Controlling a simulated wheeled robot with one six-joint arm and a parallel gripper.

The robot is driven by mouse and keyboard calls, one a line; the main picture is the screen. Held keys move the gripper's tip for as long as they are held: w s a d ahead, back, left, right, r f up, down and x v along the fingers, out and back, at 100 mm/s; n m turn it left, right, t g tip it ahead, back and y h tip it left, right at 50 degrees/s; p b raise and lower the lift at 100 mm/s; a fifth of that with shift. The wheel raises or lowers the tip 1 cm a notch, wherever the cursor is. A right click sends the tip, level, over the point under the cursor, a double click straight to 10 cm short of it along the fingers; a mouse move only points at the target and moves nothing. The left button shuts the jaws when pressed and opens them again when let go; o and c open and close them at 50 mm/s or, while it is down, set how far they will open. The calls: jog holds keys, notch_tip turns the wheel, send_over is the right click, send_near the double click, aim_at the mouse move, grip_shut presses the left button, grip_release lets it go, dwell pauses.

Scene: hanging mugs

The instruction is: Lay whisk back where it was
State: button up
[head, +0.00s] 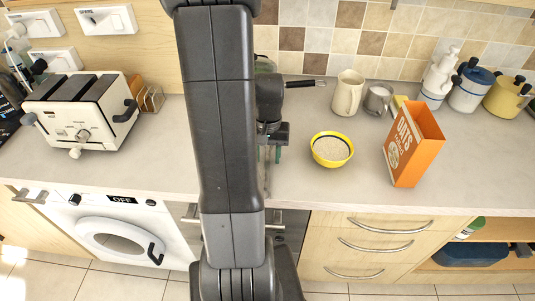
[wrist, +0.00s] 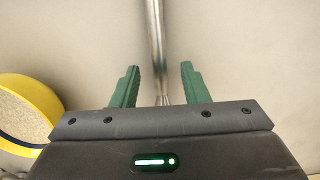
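In the wrist view a thin metal whisk (wrist: 154,35) runs from the top edge down between my two green fingers. Its wire end is cut off by the gripper body. My gripper (wrist: 160,72) is open, with a gap on both sides of the whisk. In the head view my arm covers most of the gripper, and only a green and dark part of it (head: 274,145) shows over the counter. What seems to be the whisk shows as a thin grey strip below it (head: 267,178), near the counter's front edge.
A yellow bowl of oats (head: 332,149) stands close to the gripper's right, and also shows in the wrist view (wrist: 45,100). An orange oats box (head: 414,140), a cream jug (head: 347,93) and a grey mug (head: 378,99) stand beyond. A toaster (head: 85,112) is at the left.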

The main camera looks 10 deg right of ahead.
aim_at(267, 159)
jog(key=shift+r, duration=0.1)
notch_tip(267, 159, up, 12)
jog(key=shift+w+d, duration=0.15)
jog(key=shift+w, duration=0.3)
dwell(0.4)
jog(key=f, duration=0.8)
jog(key=s+f, duration=0.1)
jog(key=f, duration=0.3)
jog(key=shift+a+f, duration=0.2)
jog(key=shift+f, duration=0.15)
notch_tip(267, 159, up, 3)
jog(key=shift+w+f+p, duration=0.1)
jog(key=shift+w+p, duration=0.05)
jog(key=shift+p, duration=0.85)
jog(key=shift+r+p, duration=0.45)
jog(key=shift+r, duration=0.2)
jog(key=shift+f, duration=0.1)
